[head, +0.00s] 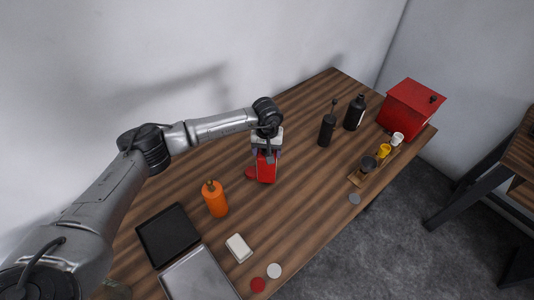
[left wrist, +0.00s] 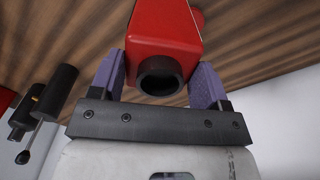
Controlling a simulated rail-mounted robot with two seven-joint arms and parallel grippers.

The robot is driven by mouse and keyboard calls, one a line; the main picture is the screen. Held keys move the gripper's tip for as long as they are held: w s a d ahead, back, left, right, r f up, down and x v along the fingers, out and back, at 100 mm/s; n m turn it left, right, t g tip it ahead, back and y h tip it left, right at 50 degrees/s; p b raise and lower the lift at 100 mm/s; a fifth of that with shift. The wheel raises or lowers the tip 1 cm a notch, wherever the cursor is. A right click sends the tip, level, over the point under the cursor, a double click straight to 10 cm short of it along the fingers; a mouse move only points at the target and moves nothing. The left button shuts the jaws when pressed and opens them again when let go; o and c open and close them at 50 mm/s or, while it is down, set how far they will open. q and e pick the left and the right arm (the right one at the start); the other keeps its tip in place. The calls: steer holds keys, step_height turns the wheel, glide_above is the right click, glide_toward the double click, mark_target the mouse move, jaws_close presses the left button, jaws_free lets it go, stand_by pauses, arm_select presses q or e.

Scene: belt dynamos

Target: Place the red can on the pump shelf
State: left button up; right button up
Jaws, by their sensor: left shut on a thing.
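The red can (head: 266,168) is at the middle of the wooden table, below my left gripper (head: 266,152). In the left wrist view the red can (left wrist: 165,30) shows a dark round spout facing the camera. My left gripper (left wrist: 163,85) has purple finger pads on either side of the can, shut on it. Whether the can touches the table is hard to tell. A small wooden rack (head: 356,179) at the right edge holds a dark, a yellow and a white piece; I cannot tell whether it is the pump shelf. My right gripper is not in view.
An orange bottle (head: 215,199), black tray (head: 168,235), metal tray (head: 200,275) and white block (head: 238,248) are at front left. A black pump bottle (head: 327,130), black bottle (head: 355,112) and red box (head: 411,108) stand at right. A red shape (head: 250,172) lies beside the can.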

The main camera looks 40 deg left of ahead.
arm_select(q)
step_height(320, 180, down, 2)
steer(key=shift+f, duration=0.2)
steer(key=shift+f, duration=0.15)
steer(key=o, duration=1.4)
steer(key=shift+r, duration=0.3)
step_height(320, 180, up, 10)
steer(key=shift+r+b, duration=0.15)
steer(key=shift+b, duration=0.4)
steer(key=shift+o, duration=0.6)
steer(key=shift+r, duration=0.8)
